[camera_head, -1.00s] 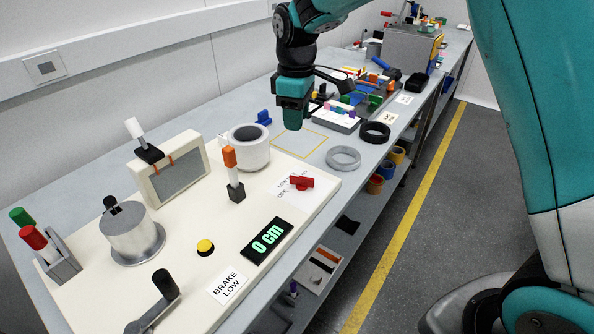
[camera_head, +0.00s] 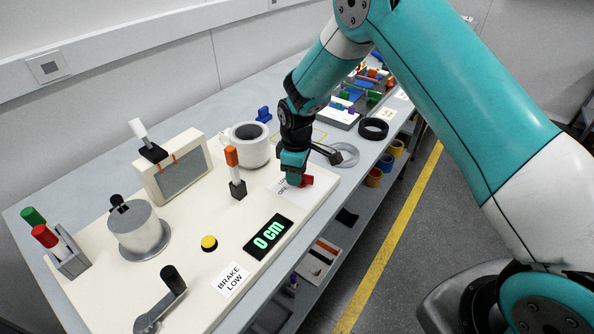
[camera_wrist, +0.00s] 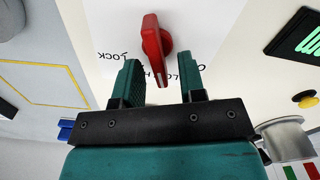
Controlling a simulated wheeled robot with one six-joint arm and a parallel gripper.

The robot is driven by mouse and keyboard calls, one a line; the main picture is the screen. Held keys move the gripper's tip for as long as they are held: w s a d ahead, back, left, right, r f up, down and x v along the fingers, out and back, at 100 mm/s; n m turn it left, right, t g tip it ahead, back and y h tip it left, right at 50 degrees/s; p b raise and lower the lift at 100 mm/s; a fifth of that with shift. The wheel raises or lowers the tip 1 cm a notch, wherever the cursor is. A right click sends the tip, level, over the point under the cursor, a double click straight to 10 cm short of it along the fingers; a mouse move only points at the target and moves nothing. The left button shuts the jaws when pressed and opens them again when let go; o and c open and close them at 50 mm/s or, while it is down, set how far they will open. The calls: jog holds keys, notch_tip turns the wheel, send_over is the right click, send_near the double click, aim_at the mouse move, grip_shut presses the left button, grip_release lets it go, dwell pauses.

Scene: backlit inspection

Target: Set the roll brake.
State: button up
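A red knob (camera_head: 306,181) sits on a white label near the right edge of the cream panel (camera_head: 190,262). My gripper (camera_head: 294,180) is pointed down at it and partly hides it. In the wrist view, my gripper (camera_wrist: 158,66) is open, with one finger to each side of the red knob (camera_wrist: 154,44). Neither finger visibly touches it; I cannot tell how deep it sits between them. The knob's label (camera_wrist: 108,22) carries dark lettering, including LOCK, partly hidden. A card (camera_head: 232,281) reads BRAKE LOW. A black display (camera_head: 268,237) reads 0 cm in green.
The panel also holds an orange-topped lever (camera_head: 233,168), a yellow button (camera_head: 209,243), a black-handled crank (camera_head: 165,296), a grey drum (camera_head: 140,232) and a framed screen (camera_head: 178,172).

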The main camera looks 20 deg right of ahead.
jog(key=shift+f, duration=0.3)
grip_shut()
